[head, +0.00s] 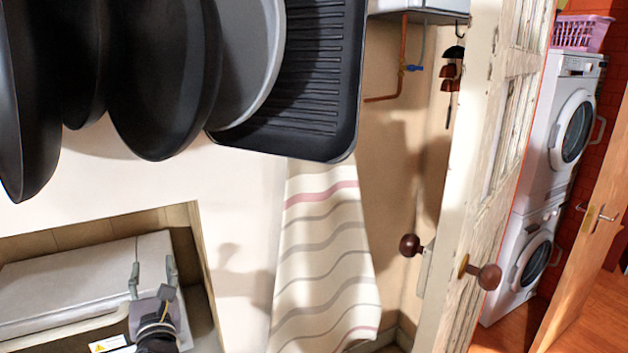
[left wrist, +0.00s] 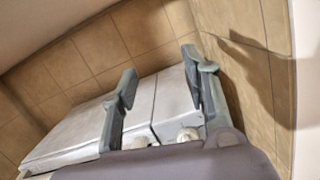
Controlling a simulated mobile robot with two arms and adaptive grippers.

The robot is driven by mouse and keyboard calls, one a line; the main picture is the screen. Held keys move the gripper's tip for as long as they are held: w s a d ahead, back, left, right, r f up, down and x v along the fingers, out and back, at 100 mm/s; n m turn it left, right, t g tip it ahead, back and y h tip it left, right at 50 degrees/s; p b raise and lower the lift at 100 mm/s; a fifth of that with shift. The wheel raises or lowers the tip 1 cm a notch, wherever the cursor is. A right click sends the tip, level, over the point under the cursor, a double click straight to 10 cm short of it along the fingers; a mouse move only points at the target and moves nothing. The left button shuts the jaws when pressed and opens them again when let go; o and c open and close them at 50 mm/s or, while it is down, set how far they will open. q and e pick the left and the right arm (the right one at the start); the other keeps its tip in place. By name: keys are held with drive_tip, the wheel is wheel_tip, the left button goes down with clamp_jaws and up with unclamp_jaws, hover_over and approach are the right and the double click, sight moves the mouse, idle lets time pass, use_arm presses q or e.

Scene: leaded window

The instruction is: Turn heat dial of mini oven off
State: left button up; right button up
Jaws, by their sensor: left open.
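The mini oven (head: 70,285) is a pale box in a tiled alcove at the lower left of the head view. It also shows in the left wrist view (left wrist: 85,133). There, two pale round knobs, one nearer the right finger (left wrist: 187,135) and one nearer the left finger (left wrist: 136,143), show partly above my gripper body. I cannot tell which is the heat dial, nor its setting. My left gripper (head: 152,275) is open, its fingers apart at the oven's right end. Nothing shows held between the fingers. My right gripper is not in view.
Dark pans (head: 165,80) and a grill pan (head: 315,80) hang above the alcove. A striped towel (head: 325,260) hangs right of it. The alcove's tiled wall (left wrist: 255,70) is close right of my gripper. A door (head: 500,150) stands further right.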

use_arm(q)
drive_tip(key=s+d+r+m+t+h, duration=0.15)
drive_tip(key=s+d+m+h, duration=0.25)
drive_tip(key=d+m+h, duration=0.65)
drive_tip(key=s+d+r+m+t+h, duration=0.1)
drive_tip(key=s+d+m+t+h, duration=0.35)
drive_tip(key=m, duration=0.85)
drive_tip(key=s+d+f+m+g+h, duration=0.3)
drive_tip(key=d+f+m+g+h, duration=0.1)
drive_tip(key=d+f+m+g, duration=0.5)
drive_tip(key=s+f+m+g+y, duration=0.4)
drive_tip(key=s+f+m+g, duration=0.35)
drive_tip(key=s+f, duration=0.65)
drive_tip(key=s+a+f+m+g+y, duration=0.2)
drive_tip(key=s+a+f+g+y, duration=0.1)
drive_tip(key=s+a+f+y, duration=0.4)
drive_tip(key=s+a+f+g+h+b, duration=0.1)
drive_tip(key=s+f+b, duration=0.1)
drive_tip(key=f, duration=1.4)
drive_tip(key=s+f+g+h+b, duration=0.1)
drive_tip(key=f+b, duration=0.2)
drive_tip(key=f, duration=1.2)
drive_tip(key=s+a+f+b, duration=0.3)
drive_tip(key=s+f, duration=1.3)
drive_tip(key=f, duration=0.2)
drive_tip(key=shift+s+f+g, duration=0.2)
drive_tip(key=shift+f+g, duration=0.05)
drive_tip(key=shift+g, duration=0.2)
